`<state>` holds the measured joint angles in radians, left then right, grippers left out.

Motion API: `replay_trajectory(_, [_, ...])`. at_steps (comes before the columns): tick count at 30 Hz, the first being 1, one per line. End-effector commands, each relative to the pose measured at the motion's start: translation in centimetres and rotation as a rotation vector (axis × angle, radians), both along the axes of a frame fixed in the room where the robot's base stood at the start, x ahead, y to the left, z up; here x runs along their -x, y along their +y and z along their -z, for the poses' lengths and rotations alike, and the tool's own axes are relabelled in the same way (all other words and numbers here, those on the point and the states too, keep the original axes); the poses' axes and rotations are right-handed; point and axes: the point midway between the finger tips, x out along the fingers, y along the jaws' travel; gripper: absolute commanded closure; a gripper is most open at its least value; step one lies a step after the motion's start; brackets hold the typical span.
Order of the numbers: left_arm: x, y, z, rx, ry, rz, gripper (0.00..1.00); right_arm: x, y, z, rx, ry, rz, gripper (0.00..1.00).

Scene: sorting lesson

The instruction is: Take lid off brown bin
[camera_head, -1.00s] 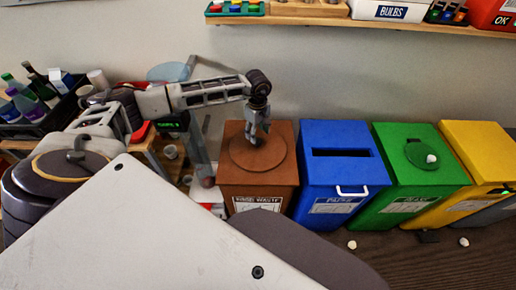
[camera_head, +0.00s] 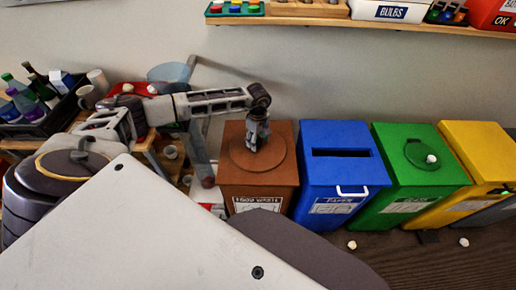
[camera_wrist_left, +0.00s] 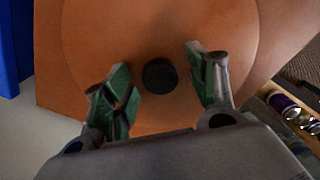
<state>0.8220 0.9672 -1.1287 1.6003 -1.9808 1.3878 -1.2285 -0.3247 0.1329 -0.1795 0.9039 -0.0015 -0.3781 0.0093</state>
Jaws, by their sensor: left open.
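The brown bin (camera_head: 258,190) stands on the floor, left of the blue bin, with a food waste label on its front. Its round brown lid (camera_head: 266,162) lies on top; it also fills much of the left wrist view (camera_wrist_left: 200,30). A dark round knob (camera_wrist_left: 160,76) sits at the lid's middle. My left gripper (camera_head: 256,142) is above the lid. In the left wrist view my left gripper (camera_wrist_left: 162,88) is open, its green-padded fingers on either side of the knob with gaps to it. The head view hides the knob behind the gripper. My right gripper is not in view.
A blue bin (camera_head: 320,180), a green bin (camera_head: 395,195) and a yellow bin (camera_head: 475,150) stand in a row to the right. A black crate with bottles (camera_head: 42,118) is at the left. A wall shelf (camera_head: 300,20) runs above. Small white pieces (camera_head: 352,244) lie on the floor.

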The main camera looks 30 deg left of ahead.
Motion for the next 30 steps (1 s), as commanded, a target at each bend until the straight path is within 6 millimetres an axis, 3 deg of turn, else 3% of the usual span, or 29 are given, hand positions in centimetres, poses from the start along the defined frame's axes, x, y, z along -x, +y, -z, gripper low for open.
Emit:
replay_trajectory(6, [0.05,-0.04,1.28,0.001,0.001,0.000,0.42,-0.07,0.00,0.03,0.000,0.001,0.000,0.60])
replay_trajectory(19, [0.03,-0.03,1.25,0.001,0.000,0.000,0.42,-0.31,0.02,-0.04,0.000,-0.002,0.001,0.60])
replay_trajectory(30, [0.03,-0.02,1.25,0.001,0.000,0.000,0.89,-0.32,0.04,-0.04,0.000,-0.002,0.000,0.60])
